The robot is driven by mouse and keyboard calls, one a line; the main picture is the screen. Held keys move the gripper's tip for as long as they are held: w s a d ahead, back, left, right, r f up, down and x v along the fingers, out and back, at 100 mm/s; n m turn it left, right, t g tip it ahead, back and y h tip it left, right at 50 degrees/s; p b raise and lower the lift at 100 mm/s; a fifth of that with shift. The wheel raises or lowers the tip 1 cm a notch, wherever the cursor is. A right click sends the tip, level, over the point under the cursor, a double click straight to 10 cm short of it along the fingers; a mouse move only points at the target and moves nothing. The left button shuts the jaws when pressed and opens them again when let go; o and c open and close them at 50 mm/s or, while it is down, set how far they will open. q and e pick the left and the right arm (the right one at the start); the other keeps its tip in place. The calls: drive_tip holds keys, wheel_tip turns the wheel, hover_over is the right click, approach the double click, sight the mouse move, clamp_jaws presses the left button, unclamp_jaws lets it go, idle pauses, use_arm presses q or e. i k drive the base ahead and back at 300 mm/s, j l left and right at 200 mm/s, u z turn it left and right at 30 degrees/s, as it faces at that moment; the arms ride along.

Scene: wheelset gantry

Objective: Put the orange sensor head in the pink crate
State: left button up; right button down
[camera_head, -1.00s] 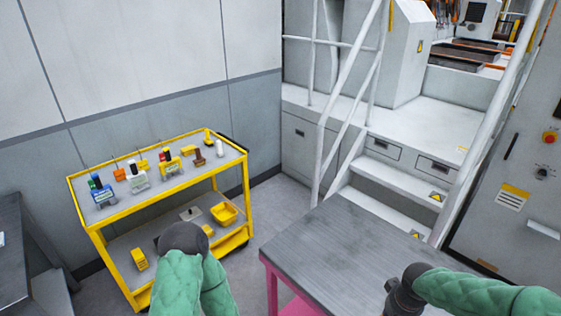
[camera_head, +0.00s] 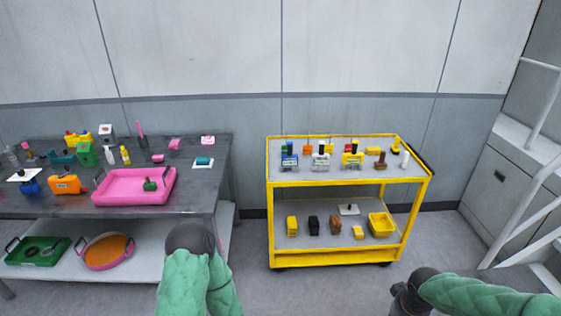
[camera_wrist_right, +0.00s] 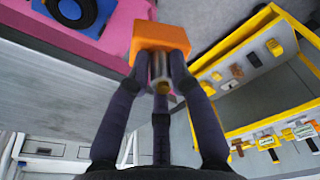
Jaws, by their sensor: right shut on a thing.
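The orange sensor head (camera_wrist_right: 161,38), a blocky orange piece with a grey cylinder below it, is between the fingertips of my right gripper (camera_wrist_right: 160,68) in the right wrist view. The gripper is shut on it. In the head view the right hand is out of frame; only dark wrist and green sleeve show. A pink shallow container (camera_head: 108,194), seemingly the pink crate, sits on the dark table at left with a small green object (camera_head: 150,185) inside. My left gripper is not in view; its arm shows at bottom centre.
The dark table (camera_head: 215,165) is crowded with small objects, including an orange device (camera_head: 68,184). A yellow cart (camera_head: 348,182) with two loaded shelves stands right of it. The wrist view shows a pink surface (camera_wrist_right: 105,38) with a blue-black round object (camera_wrist_right: 72,10). Floor shows between table and cart.

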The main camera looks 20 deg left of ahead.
sight(125, 189)
drive_tip(key=i+j+u, duration=0.1)
drive_tip(key=j+u, duration=0.2)
drive_tip(key=j, duration=0.15)
drive_tip(key=i+j+u, duration=0.1)
drive_tip(key=j+u, duration=0.25)
drive_tip(key=i+j+u, duration=0.4)
drive_tip(key=j+u, duration=0.25)
drive_tip(key=i+j+u, duration=0.3)
drive_tip(key=k+j, duration=0.05)
drive_tip(key=j, duration=0.05)
